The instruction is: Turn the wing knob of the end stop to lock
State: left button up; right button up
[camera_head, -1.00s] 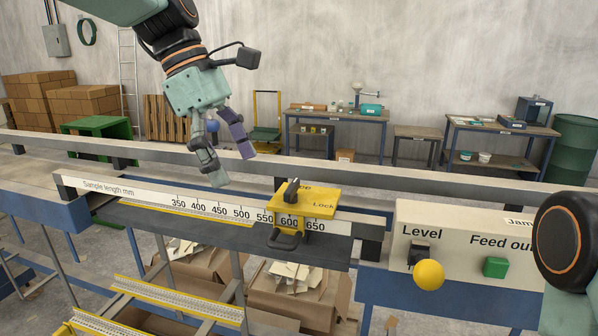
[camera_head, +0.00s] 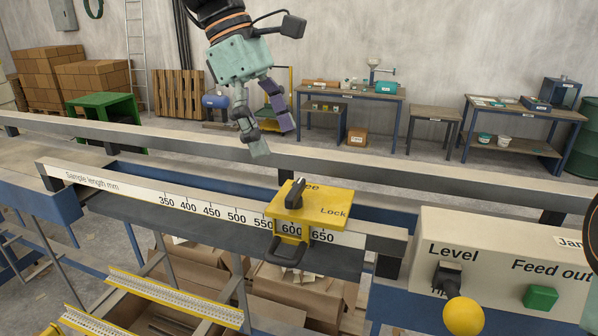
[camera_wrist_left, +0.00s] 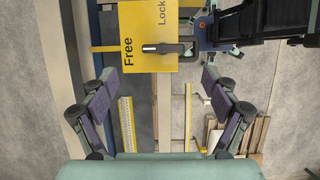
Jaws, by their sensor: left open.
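The end stop (camera_head: 322,202) is a yellow block on the sample-length rail, its top marked Free and Lock. Its black wing knob (camera_head: 295,193) stands on top with one end towards the Free marking. In the left wrist view the knob (camera_wrist_left: 165,48) lies ahead of the fingertips, between their lines. My left gripper (camera_head: 272,137) is open and empty, above and a little left of the knob, apart from it. Its spread fingers also show in the left wrist view (camera_wrist_left: 158,80). Only a sliver of my right arm shows at the right edge; its gripper is out of the head view.
A black handle loop (camera_head: 287,250) hangs from the end stop's front. A long grey beam (camera_head: 400,171) runs behind the rail. A control box (camera_head: 490,235) with a yellow-ball lever (camera_head: 463,315) and green button (camera_head: 540,297) stands at right. Air above the end stop is clear.

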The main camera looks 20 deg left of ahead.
aim_at(295, 187)
pick_arm(q)
jog(key=x, duration=0.4)
jog(key=s+x, duration=0.1)
jog(key=x, duration=0.1)
jog(key=shift+d+f, duration=0.1)
jog(key=shift+w+d+f+p, duration=0.15)
jog(key=shift+w+d+f, duration=0.05)
jog(key=shift+f, duration=0.15)
jog(key=shift+w+d+f+p, duration=0.15)
jog(key=shift+d+f, duration=0.05)
jog(key=shift+f, duration=0.15)
jog(key=shift+s+a+r, duration=0.1)
jog(key=shift+s+a, duration=0.05)
jog(key=shift+s, duration=0.1)
jog(key=c, duration=0.4)
jog(key=shift+w, duration=0.2)
jog(key=c, duration=0.8)
